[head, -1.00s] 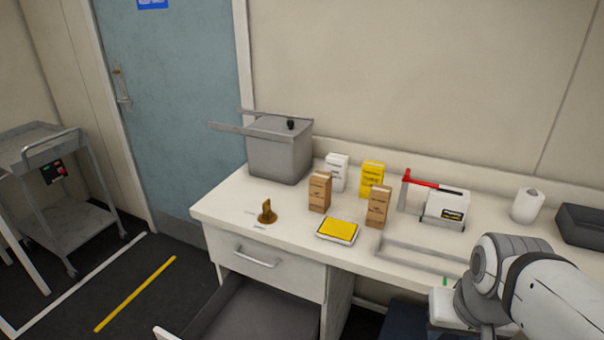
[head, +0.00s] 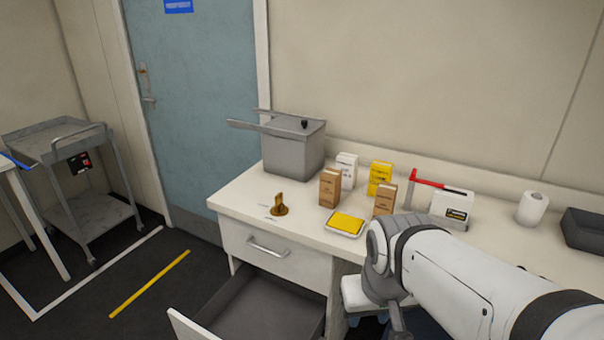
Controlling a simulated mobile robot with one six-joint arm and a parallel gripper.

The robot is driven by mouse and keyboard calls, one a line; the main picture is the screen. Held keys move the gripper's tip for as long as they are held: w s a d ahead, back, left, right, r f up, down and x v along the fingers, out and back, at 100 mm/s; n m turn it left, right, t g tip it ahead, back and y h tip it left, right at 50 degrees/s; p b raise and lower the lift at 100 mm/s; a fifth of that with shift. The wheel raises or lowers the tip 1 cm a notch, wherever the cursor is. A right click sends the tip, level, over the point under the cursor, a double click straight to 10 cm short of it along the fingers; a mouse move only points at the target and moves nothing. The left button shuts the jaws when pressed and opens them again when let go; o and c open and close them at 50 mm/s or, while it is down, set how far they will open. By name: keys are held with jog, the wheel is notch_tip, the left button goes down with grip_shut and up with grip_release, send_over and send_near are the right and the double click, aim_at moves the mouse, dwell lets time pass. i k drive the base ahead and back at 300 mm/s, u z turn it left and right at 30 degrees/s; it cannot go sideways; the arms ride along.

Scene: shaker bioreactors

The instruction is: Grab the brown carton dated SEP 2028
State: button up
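Two brown cartons stand upright on the white desk (head: 240,200). The left brown carton (head: 330,188) is fully visible. The right brown carton (head: 384,200) has its lower part close to or behind my arm in the picture. Both carry small dark print, too small to read, so I cannot tell which is dated SEP 2028. My arm reaches in from the lower right, in front of the desk. My gripper's fingers do not show.
A white carton (head: 346,169) and a yellow carton (head: 380,178) stand behind the brown ones. A yellow-topped tray (head: 346,224), a brass-coloured object (head: 279,206), a grey lidded bin (head: 293,150) and a red-handled device (head: 452,210) share the desk. An open drawer (head: 262,305) juts out below.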

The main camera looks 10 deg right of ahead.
aim_at(330, 179)
jog(key=z, duration=0.05)
jog(key=i, duration=1)
jog(key=u, duration=0.05)
